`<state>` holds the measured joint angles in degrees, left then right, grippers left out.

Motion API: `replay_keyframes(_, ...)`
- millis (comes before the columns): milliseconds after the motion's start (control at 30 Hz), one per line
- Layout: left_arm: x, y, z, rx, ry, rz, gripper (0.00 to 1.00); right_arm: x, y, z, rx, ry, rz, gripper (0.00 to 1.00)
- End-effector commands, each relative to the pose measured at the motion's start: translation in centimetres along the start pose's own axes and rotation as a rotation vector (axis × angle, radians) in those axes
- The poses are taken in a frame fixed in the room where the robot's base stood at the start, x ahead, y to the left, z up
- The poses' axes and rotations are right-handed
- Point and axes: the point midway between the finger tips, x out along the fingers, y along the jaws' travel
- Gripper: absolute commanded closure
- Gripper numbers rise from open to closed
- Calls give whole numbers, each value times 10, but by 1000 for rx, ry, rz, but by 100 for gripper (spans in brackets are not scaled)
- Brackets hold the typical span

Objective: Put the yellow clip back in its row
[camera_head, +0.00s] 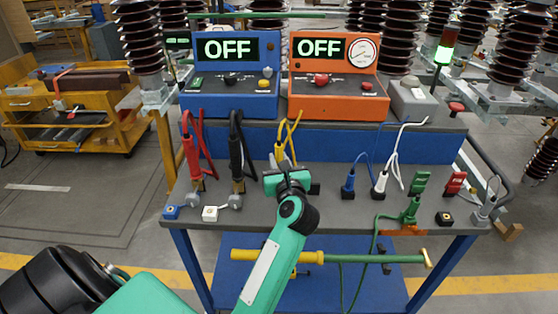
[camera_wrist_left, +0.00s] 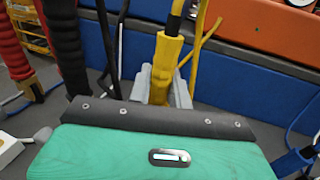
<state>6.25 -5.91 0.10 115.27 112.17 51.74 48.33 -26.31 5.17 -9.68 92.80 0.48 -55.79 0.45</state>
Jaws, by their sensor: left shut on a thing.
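The yellow clip (camera_wrist_left: 165,62) stands upright in the left wrist view, with its yellow cable rising above it. My left gripper (camera_wrist_left: 166,85) is shut on the yellow clip, with grey fingers on both sides of its lower part. In the head view my left gripper (camera_head: 287,181) is over the grey bench top (camera_head: 330,205), mid-row, and hides most of the clip. The yellow cable (camera_head: 289,140) shows behind it. The clip's lower end is hidden, so I cannot tell if it touches a post. My right gripper is not in view.
To the left stand the red clip (camera_head: 192,158) and the black clip (camera_head: 237,165). To the right stand the blue clip (camera_head: 349,183), the white clip (camera_head: 380,182) and the green clip (camera_head: 411,208). Behind are a blue box (camera_head: 230,100) and an orange box (camera_head: 335,103), both reading OFF.

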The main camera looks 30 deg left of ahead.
Motion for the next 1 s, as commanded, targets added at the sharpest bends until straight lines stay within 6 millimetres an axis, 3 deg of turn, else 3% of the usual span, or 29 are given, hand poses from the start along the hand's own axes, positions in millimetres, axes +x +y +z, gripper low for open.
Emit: replay_keyframes(1000, 0, 0, -6, 0, -1, 0, 100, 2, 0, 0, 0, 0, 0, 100)
